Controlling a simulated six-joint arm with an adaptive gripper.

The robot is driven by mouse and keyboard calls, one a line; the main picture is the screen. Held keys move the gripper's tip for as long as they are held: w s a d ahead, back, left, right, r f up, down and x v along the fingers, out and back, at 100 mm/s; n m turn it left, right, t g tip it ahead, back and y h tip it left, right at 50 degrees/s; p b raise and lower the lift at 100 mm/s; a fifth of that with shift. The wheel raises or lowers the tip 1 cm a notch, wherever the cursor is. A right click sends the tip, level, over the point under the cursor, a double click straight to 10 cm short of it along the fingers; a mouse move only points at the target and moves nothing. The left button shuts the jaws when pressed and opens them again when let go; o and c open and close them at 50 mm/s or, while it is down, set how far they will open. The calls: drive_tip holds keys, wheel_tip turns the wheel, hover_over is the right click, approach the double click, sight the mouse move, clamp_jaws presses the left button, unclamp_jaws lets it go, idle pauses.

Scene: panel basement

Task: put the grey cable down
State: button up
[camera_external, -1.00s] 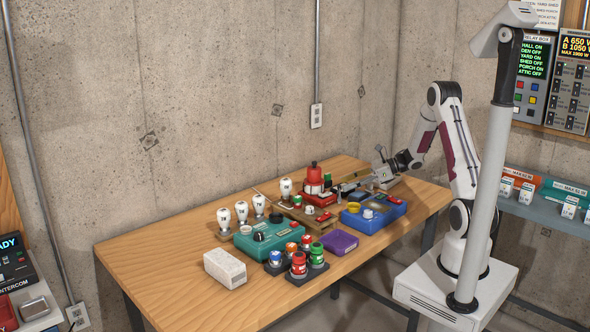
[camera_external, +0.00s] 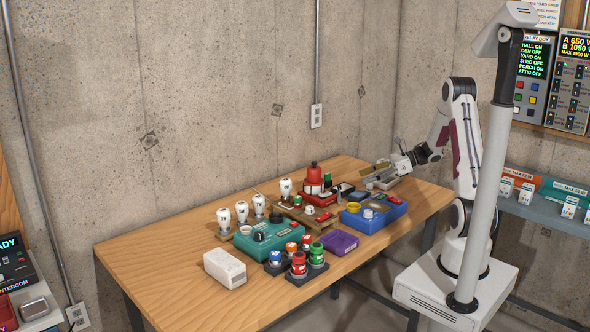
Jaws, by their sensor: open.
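My gripper (camera_external: 394,159) is over the far right part of the wooden table (camera_external: 160,265), above and behind the blue box. It is open, though its fingers are small here. A small olive-yellow bar shape (camera_external: 374,169) shows just left of the fingers; I cannot tell whether it touches them. A light grey tray-like thing (camera_external: 388,183) lies below the gripper. I cannot make out the grey cable for certain among the small things there.
A blue box (camera_external: 368,222), a red device (camera_external: 317,195), a teal box (camera_external: 265,242), a purple box (camera_external: 340,242) and a white block (camera_external: 225,268) crowd the table. Bulbs stand at the back left. The table's left end is clear.

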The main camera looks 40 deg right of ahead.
idle(0.3)
drive_tip(key=shift+w+r+m, duration=0.3)
drive_tip(key=shift+w, duration=0.1)
drive_tip(key=w+d+r+m+t+h, duration=0.3)
drive_tip(key=w+r+m+h, duration=0.2)
drive_tip(key=r+m+h, duration=0.35)
drive_tip(key=s+r+m+h, duration=0.45)
drive_tip(key=r+m, duration=0.35)
drive_tip(key=m, duration=0.8)
drive_tip(key=s+a+f+m+g+y, duration=0.1)
drive_tip(key=s+a+m+g, duration=0.1)
drive_tip(key=s+a+m, duration=0.3)
drive_tip(key=s+a+f+m+g+y, duration=0.1)
drive_tip(key=s+a+m, duration=0.5)
drive_tip(key=s, duration=0.7)
drive_tip(key=s+a+f+m+g+y, duration=0.1)
drive_tip(key=s+a+f+m+g, duration=0.2)
drive_tip(key=s+m, duration=0.6)
drive_tip(key=a+g, duration=0.1)
drive_tip(key=a, duration=0.1)
drive_tip(key=shift+s+a+f, duration=0.25)
drive_tip(key=shift+s+a, duration=0.05)
drive_tip(key=shift+s, duration=0.1)
